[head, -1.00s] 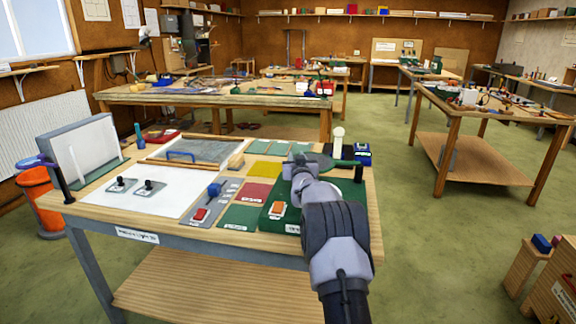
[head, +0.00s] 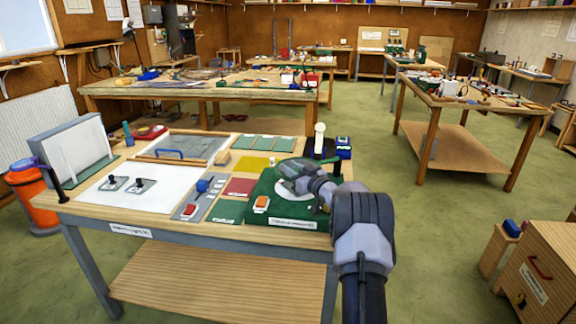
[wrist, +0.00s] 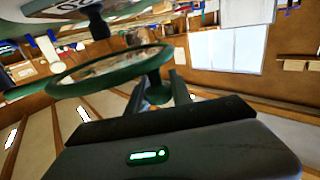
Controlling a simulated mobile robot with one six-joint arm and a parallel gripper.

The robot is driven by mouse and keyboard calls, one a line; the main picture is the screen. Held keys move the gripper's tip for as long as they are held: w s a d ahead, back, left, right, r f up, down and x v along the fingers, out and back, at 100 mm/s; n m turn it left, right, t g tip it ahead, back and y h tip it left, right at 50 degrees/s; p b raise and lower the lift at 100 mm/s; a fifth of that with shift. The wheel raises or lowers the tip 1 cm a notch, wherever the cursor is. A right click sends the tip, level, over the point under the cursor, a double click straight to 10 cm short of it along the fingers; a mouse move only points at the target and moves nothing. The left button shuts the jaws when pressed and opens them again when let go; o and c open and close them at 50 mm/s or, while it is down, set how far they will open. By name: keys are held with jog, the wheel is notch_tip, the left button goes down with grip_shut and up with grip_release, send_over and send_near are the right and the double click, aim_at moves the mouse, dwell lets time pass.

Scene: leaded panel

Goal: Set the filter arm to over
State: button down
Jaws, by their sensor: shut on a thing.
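The green machine (head: 262,187), with a red-orange switch (head: 260,203) and a label on its front, stands at the right of the near bench. A pale round part shows on its top, partly behind my gripper (head: 322,197). In the wrist view, a green ring (wrist: 62,91) with a dark stem, which looks like the filter arm, reaches between the two fingers of my gripper (wrist: 155,92). The fingers are shut on its stem end. In the head view my wrist hides most of the hold, and I cannot tell the filter arm's exact position over the machine.
The near bench (head: 100,212) also holds a white board, a grey panel with a blue knob (head: 203,185), coloured sheets and a white-topped post (head: 319,140). An orange bin (head: 35,195) stands at left. Open green floor lies to the right, before a wooden cabinet (head: 545,280).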

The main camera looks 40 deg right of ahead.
dwell(0.3)
jog(key=c, duration=1.1)
grip_release()
jog(key=shift+s, duration=0.1)
jog(key=s+p, duration=0.3)
jog(key=s, duration=1.4)
jog(key=shift+s+a, duration=0.15)
jog(key=shift+s, duration=0.1)
jog(key=shift+w, duration=0.1)
